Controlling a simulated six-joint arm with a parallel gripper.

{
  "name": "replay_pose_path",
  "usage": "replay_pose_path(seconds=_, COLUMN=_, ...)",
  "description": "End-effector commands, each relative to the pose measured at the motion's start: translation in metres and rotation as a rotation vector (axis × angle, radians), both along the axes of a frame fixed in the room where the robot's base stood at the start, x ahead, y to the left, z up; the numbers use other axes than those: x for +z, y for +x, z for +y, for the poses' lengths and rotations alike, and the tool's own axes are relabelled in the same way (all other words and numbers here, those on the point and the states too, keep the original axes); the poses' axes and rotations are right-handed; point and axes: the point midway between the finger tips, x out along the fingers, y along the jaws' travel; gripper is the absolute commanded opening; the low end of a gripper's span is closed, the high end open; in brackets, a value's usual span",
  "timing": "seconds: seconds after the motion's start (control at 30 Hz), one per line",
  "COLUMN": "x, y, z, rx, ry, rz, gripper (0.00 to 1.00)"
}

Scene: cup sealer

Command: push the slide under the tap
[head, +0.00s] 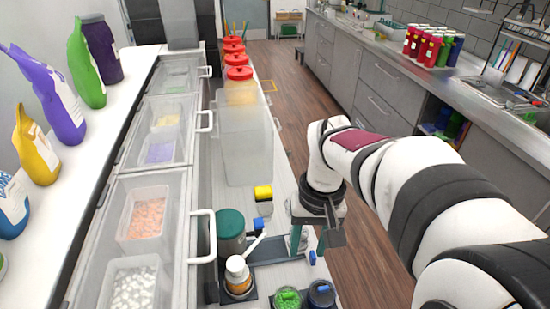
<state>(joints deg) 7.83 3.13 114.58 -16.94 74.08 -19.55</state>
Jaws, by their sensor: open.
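The dark slide plate (278,250) lies low on the counter, running right from the teal drum (231,228). A blue knob (312,257) shows at its right end. A lever with a blue tip (262,223) stands beside the drum. I cannot tell which part is the tap. My gripper (316,236) is open, above the right end of the plate and close to the knob. The arm hides part of what is under it, and I cannot tell whether it touches anything.
Green (288,299) and blue (321,294) containers stand in front. A yellow-topped item (263,193) and clear tall containers (243,135) are behind. Lidded food bins line the left.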

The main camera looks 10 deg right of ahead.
Motion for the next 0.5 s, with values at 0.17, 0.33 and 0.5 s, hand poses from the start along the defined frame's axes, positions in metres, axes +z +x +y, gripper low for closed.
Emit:
replay_pose_path(seconds=0.17, x=-0.038, y=0.082, z=-0.049, rx=0.153, ry=-0.049, rz=-0.004, gripper=0.46)
replay_pose_path(seconds=0.33, x=-0.059, y=0.097, z=-0.059, rx=0.190, ry=-0.058, rz=-0.004, gripper=0.46)
replay_pose_path(seconds=0.5, x=-0.105, y=0.095, z=-0.058, rx=0.188, ry=-0.058, rz=-0.001, gripper=0.46)
